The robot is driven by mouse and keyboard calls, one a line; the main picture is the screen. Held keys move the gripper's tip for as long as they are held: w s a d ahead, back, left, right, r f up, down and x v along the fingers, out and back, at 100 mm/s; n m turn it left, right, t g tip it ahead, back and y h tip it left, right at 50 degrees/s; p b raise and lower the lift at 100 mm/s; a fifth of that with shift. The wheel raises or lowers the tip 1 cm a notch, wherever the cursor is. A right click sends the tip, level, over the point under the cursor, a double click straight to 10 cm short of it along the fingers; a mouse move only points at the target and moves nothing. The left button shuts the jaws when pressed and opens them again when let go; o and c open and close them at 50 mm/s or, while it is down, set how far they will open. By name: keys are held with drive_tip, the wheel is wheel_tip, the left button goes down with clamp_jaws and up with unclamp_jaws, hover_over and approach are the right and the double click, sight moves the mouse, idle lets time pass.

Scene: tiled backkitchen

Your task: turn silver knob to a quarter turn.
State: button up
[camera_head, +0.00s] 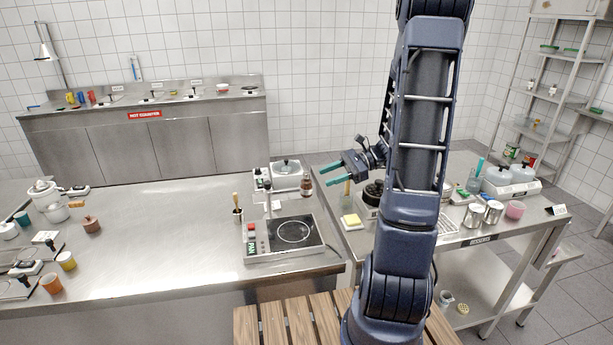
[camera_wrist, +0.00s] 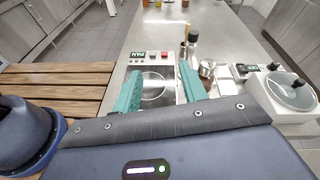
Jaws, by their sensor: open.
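My gripper (camera_head: 333,175) is open and empty. It is in the air above the gap between the steel counter and the right-hand steel table, with its teal fingers pointing left in the head view. In the wrist view its two fingers (camera_wrist: 160,75) stand apart, with a black cooktop (camera_wrist: 155,93) beyond and between them. That cooktop (camera_head: 296,233) sits on the counter's right end. Its panel (camera_head: 252,240) carries a red part and a PAN label. A silver knob is too small to make out for certain in either view.
The steel counter (camera_head: 160,235) has a wide bare middle. Near the cooktop stand a brown jar (camera_head: 306,187) and a white appliance with a lidded pan (camera_head: 286,168). A yellow sponge (camera_head: 351,220) lies on the right table. A wooden slatted bench (camera_head: 285,320) is in front.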

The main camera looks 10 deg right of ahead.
sight(307, 172)
drive_tip(key=w+d+f+m+t+y, duration=0.3)
drive_tip(key=w+d+m+t, duration=0.1)
drive_tip(key=w+m, duration=0.1)
drive_tip(key=a, duration=0.3)
drive_tip(key=w+a, duration=0.1)
drive_tip(key=a, duration=0.3)
drive_tip(key=w+a, duration=0.1)
drive_tip(key=a, duration=0.2)
drive_tip(key=shift+w+a+f, duration=0.15)
drive_tip(key=shift+f, duration=0.05)
clamp_jaws()
drive_tip(key=shift+m+t, duration=0.3)
drive_tip(key=shift+t, duration=0.2)
drive_tip(key=shift+m+t+h, duration=0.8)
drive_tip(key=shift+m+t, duration=0.4)
drive_tip(key=shift+t, duration=0.5)
